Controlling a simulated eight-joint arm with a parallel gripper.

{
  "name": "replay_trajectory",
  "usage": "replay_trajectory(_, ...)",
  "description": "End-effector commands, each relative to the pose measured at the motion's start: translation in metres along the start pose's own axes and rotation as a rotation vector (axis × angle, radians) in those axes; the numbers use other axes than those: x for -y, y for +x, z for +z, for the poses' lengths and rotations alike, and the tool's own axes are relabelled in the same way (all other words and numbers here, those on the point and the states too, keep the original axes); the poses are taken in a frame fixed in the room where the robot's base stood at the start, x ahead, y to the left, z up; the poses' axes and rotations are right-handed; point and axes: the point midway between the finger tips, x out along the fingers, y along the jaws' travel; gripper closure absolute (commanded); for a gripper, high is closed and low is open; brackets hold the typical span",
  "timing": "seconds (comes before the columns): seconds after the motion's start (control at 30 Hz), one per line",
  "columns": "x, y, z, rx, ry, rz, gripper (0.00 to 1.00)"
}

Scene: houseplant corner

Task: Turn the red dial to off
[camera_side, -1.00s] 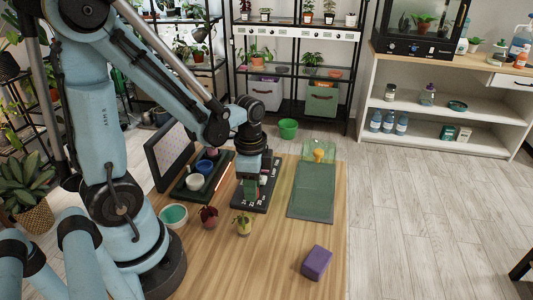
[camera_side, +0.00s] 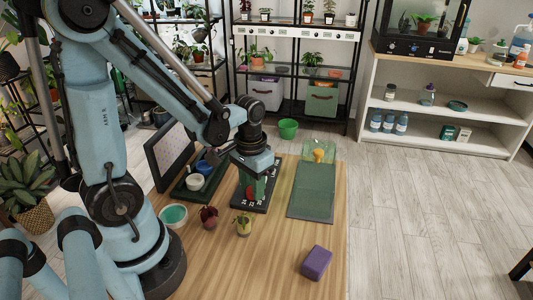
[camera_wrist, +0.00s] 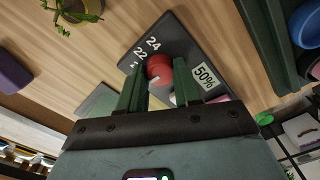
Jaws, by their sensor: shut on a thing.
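The red dial (camera_wrist: 160,67) sits on a dark control panel (camera_wrist: 172,38) printed with 22, 24 and 50%. A small pale mark shows on the dial's near edge. My gripper (camera_wrist: 159,74) has its two green fingers on either side of the dial and is shut on it. In the side view my gripper (camera_side: 258,187) points down over the panel (camera_side: 250,206), and its fingers hide most of the dial. I cannot read an off mark, so the dial's exact setting is unclear.
A green mat (camera_side: 312,190) lies right of the panel. A tray (camera_side: 184,188) with bowls stands to its left. Two small plants (camera_side: 243,224) and a purple block (camera_side: 316,262) are on the wooden table in front. The table's front middle is clear.

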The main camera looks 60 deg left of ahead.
Motion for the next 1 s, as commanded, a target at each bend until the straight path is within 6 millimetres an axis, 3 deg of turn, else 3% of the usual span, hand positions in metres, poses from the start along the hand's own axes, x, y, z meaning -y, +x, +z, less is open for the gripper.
replay_trajectory(0.4,0.0001,-0.0003,0.0004,0.003,-0.174,-0.001,0.97)
replay_trajectory(0.93,0.0001,-0.0001,0.0004,0.002,-0.195,0.0,0.97)
replay_trajectory(0.97,0.0001,-0.0001,0.0005,0.002,-0.195,0.0,0.62)
replay_trajectory(1.0,0.0001,-0.0001,0.0004,0.002,-0.195,0.0,0.56)
